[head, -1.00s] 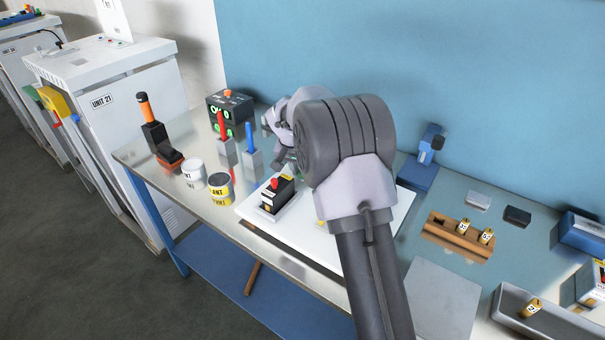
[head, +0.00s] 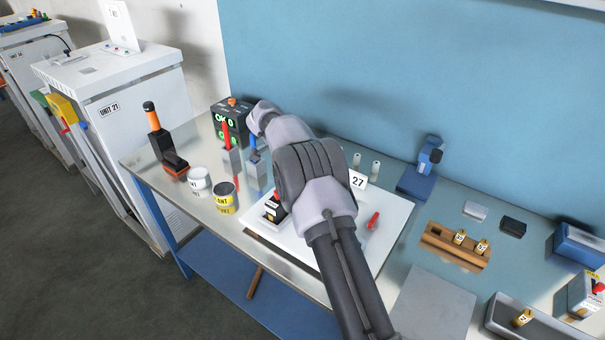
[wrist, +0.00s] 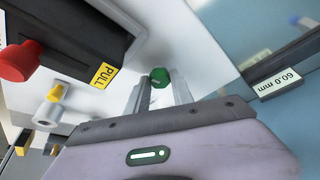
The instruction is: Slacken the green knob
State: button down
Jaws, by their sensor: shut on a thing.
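The green knob (wrist: 160,77) shows in the wrist view between the tips of my gripper's two fingers (wrist: 160,88). My gripper is shut on it, with a finger on either side. The knob is over a white surface, and its lower part and mounting are hard to make out. In the head view my arm hides both the knob and the fingertips.
A black box with a red button (wrist: 22,60) and a PULL label stands left of the fingers; a yellow knob (wrist: 55,92) is below it. A 60.0 mm label (wrist: 278,83) is at the right. The white board (head: 385,235) carries a red lever (head: 373,220) and a 27 plate (head: 357,181).

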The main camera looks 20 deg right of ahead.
jog(key=shift+r+m+g+p, duration=0.1)
jog(key=shift+m+g+p, duration=0.2)
jog(key=shift+m+p, duration=0.55)
jog(key=c, duration=1.1)
grip_release()
jog(key=p+v, duration=1.3)
jog(key=v, duration=0.4)
jog(key=shift+w, duration=0.15)
